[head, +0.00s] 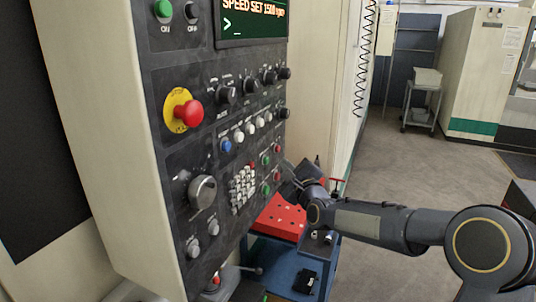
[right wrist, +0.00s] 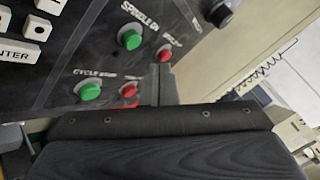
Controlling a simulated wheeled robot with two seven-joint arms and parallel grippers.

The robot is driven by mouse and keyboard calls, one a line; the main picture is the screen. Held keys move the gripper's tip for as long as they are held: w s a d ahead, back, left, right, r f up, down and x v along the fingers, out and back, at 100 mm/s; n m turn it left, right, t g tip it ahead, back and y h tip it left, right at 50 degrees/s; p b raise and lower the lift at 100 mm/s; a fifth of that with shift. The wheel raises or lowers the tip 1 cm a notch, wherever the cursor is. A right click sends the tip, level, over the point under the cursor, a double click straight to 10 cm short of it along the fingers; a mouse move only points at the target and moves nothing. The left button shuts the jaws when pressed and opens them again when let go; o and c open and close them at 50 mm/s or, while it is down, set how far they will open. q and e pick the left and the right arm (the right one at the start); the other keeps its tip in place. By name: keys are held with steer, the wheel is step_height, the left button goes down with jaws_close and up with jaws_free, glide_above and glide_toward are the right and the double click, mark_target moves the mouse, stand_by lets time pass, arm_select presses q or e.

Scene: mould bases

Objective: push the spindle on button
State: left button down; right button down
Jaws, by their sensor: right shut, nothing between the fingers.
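The spindle on button (right wrist: 130,39) is a round green button under a "SPINDLE ON" label in the right wrist view. In the head view it is the upper green button (head: 265,160) at the right of the control panel (head: 165,75). My right gripper (right wrist: 158,88) is shut and empty, its fingers close to the panel, below and right of that button. In the head view the right gripper (head: 288,178) is at the panel's right edge, partly blending with the dark background. Whether its tips touch the panel cannot be told. My left gripper is out of view.
A red button (right wrist: 165,54) sits beside the spindle on button. A green cycle start button (right wrist: 90,91) and another red button (right wrist: 128,90) are below. A red emergency stop (head: 188,113) is farther left. A blue cart (head: 275,260) with a red block (head: 278,217) stands below.

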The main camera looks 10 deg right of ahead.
mark_target(266, 160)
steer(key=shift+w+a+f, duration=0.15)
steer(key=shift+w+a, duration=0.45)
steer(key=shift+a, duration=0.3)
stand_by(1.4)
steer(key=shift+w+a+b, duration=0.2)
steer(key=shift+a+b, duration=0.15)
steer(key=shift+b, duration=0.05)
